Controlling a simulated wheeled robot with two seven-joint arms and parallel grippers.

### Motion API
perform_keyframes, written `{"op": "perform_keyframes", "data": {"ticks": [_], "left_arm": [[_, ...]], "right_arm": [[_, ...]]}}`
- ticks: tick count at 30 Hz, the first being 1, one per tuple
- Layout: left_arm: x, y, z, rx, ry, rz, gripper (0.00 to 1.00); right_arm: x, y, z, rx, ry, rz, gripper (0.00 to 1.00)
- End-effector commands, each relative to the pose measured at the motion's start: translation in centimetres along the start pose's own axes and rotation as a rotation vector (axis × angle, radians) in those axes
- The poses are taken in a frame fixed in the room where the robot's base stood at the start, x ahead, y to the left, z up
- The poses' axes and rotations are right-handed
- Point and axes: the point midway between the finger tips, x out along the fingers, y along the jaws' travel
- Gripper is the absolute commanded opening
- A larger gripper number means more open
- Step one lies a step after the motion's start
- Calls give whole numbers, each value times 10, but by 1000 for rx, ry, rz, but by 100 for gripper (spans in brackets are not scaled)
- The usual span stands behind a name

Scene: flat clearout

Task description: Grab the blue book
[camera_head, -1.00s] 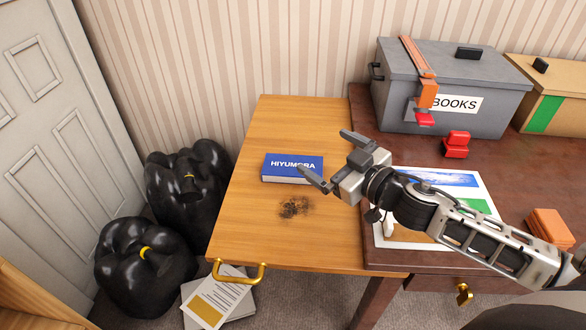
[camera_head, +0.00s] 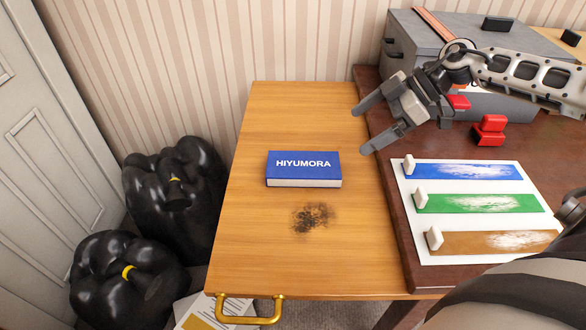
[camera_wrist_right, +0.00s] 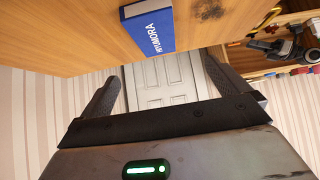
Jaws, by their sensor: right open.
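The blue book (camera_head: 303,170), marked HIYUMORA, lies flat on the light wooden table leaf (camera_head: 262,235), with its pale page edge facing the front. My right gripper (camera_head: 362,130) is open and empty, above and to the right of the book, with its fingers pointing left. In the right wrist view the book (camera_wrist_right: 148,27) shows at the top, beyond the spread fingers (camera_wrist_right: 160,95) and apart from them.
A dark scorch mark (camera_head: 313,217) is on the leaf in front of the book. A white sheet with coloured bars (camera_head: 475,214), red blocks (camera_head: 489,130) and a grey box (camera_head: 405,50) are on the darker desk. Black bags (camera_head: 125,280) stand on the floor at left.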

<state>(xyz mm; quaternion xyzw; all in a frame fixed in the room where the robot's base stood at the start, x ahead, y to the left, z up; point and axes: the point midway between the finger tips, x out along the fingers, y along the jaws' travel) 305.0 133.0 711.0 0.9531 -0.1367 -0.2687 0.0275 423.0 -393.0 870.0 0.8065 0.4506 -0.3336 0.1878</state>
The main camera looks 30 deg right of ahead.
Motion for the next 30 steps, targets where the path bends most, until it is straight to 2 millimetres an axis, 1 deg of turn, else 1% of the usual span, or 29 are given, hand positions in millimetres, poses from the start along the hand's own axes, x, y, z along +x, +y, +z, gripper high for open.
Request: {"op": "perform_keyframes", "data": {"ticks": [1, 3, 5, 8, 11, 15, 19, 21, 27, 30], "left_arm": [[4, -1, 7, -4, 7, 2, 36], [5, 0, 7, -8, 13, 5, 36], [4, 0, 6, -9, 17, 6, 36], [4, 0, 6, -9, 19, 7, 36], [5, 0, 7, -8, 21, 7, 36], [6, 0, 8, -7, 23, 7, 36], [7, 0, 9, -6, 24, 6, 36], [7, 0, 9, -5, 25, 6, 36], [7, 0, 8, -4, 29, 7, 36], [7, 0, 9, -4, 30, 7, 36]], "right_arm": [[8, 0, 9, 0, -1, 0, 100], [12, 0, 11, 1, 0, 0, 100], [15, 0, 12, 1, 3, 0, 100], [27, 0, 10, 0, 8, -1, 100], [45, 0, 8, -1, 11, -2, 100], [76, 0, 8, 0, 8, -4, 100], [100, 0, 8, 0, 5, -2, 100], [109, 0, 9, 1, 4, -1, 100], [121, 0, 8, -1, 2, -2, 100], [134, 1, 4, 0, 6, -2, 100]]}}
